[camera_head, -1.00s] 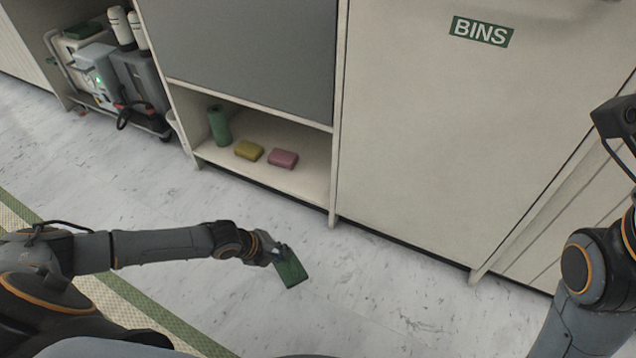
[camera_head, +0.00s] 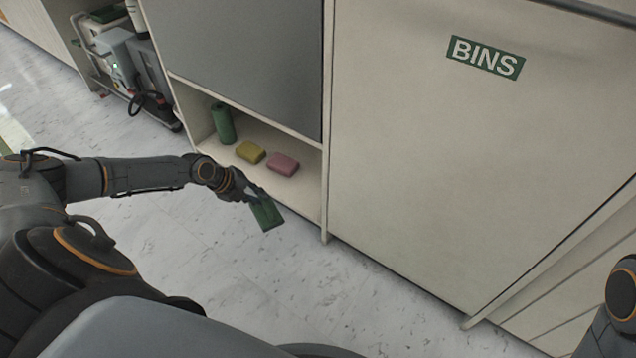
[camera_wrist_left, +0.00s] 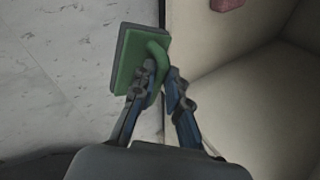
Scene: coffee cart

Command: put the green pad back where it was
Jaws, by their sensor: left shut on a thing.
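The green pad (camera_head: 267,213) is held by my left gripper (camera_head: 254,196) in front of the open shelf, above the floor. In the left wrist view the green pad (camera_wrist_left: 127,62) has a dark backing and a raised green grip, and my left gripper (camera_wrist_left: 164,88) is shut on that grip. The pad's flat side hangs beyond the fingertips, clear of the shelf edge. The open shelf (camera_head: 300,192) holds a yellow sponge (camera_head: 250,152), a pink sponge (camera_head: 283,164) and a green cylinder (camera_head: 223,124). My right gripper is out of view; only part of the right arm shows.
A large door panel marked BINS (camera_head: 485,57) stands right of the shelf, with an upright divider (camera_head: 325,205) between. A grey panel (camera_head: 240,60) closes the space above the shelf. A cart with a grey machine (camera_head: 125,55) stands at the upper left. The right part of the shelf is free.

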